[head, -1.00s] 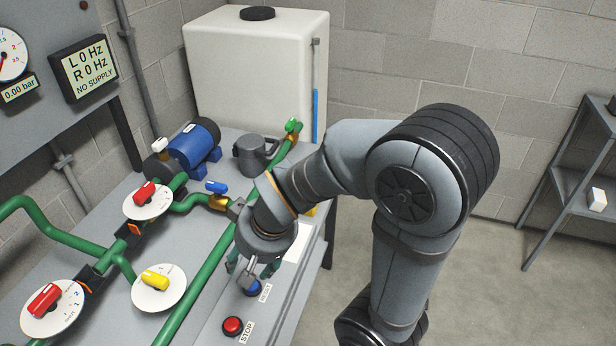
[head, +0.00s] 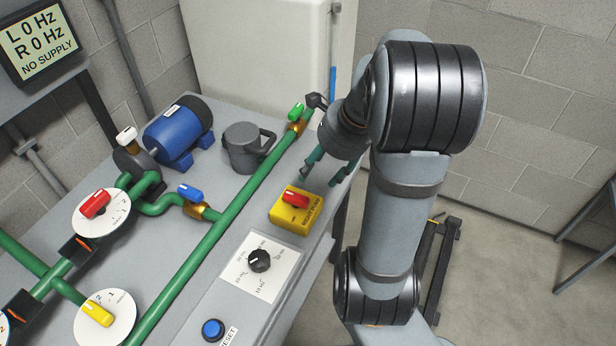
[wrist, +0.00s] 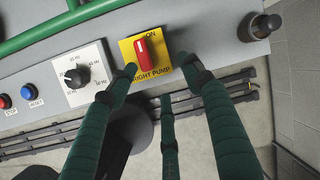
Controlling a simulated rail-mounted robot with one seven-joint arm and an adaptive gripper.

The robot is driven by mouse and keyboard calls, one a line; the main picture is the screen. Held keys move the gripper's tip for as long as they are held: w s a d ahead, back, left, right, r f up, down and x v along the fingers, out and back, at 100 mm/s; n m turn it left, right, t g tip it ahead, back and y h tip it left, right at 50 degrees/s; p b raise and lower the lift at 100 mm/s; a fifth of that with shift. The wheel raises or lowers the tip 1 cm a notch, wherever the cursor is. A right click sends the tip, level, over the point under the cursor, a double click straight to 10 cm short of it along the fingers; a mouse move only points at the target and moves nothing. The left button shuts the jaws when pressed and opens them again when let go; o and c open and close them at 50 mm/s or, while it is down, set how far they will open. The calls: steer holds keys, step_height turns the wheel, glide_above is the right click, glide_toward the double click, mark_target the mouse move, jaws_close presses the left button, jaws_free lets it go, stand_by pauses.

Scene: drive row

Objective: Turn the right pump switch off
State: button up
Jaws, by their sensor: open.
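The right pump switch is a yellow box (head: 285,218) with a red handle (head: 295,200), on the bench near its right edge. The wrist view shows the yellow plate (wrist: 127,53) lettered "RIGHT PUMP" and "ON". There the red handle (wrist: 147,52) stands upright, its upper end near the "ON" lettering. My gripper (head: 326,172) is open and empty, just behind and right of the box in the head view. In the wrist view the fingers of my gripper (wrist: 160,74) spread around the lower part of the plate, apart from the handle as far as I can tell.
A black dial (head: 260,261) on a white plate and a blue reset button (head: 213,329) lie in front of the switch. A green pipe (head: 215,232) with a green-handled valve (head: 296,112) runs left of it. A grey jug (head: 243,148) stands behind. The display (head: 38,40) reads "NO SUPPLY".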

mark_target(295, 199)
steer(key=a+f+m+b, duration=0.1)
steer(key=f, duration=0.2)
steer(key=a+f+m+b, duration=0.1)
steer(key=a+f+m, duration=0.1)
steer(key=f, duration=0.1)
steer(key=a+f+m+b, duration=0.1)
steer(key=a+f+m, duration=0.1)
steer(key=f, duration=0.1)
steer(key=shift+s+a+f+g+y, duration=0.1)
steer(key=shift+s+a+g+y, duration=0.05)
steer(key=shift+a+g+y, duration=0.2)
steer(key=shift+d, duration=0.1)
steer(key=c, duration=1.2)
steer(key=shift+o, duration=0.2)
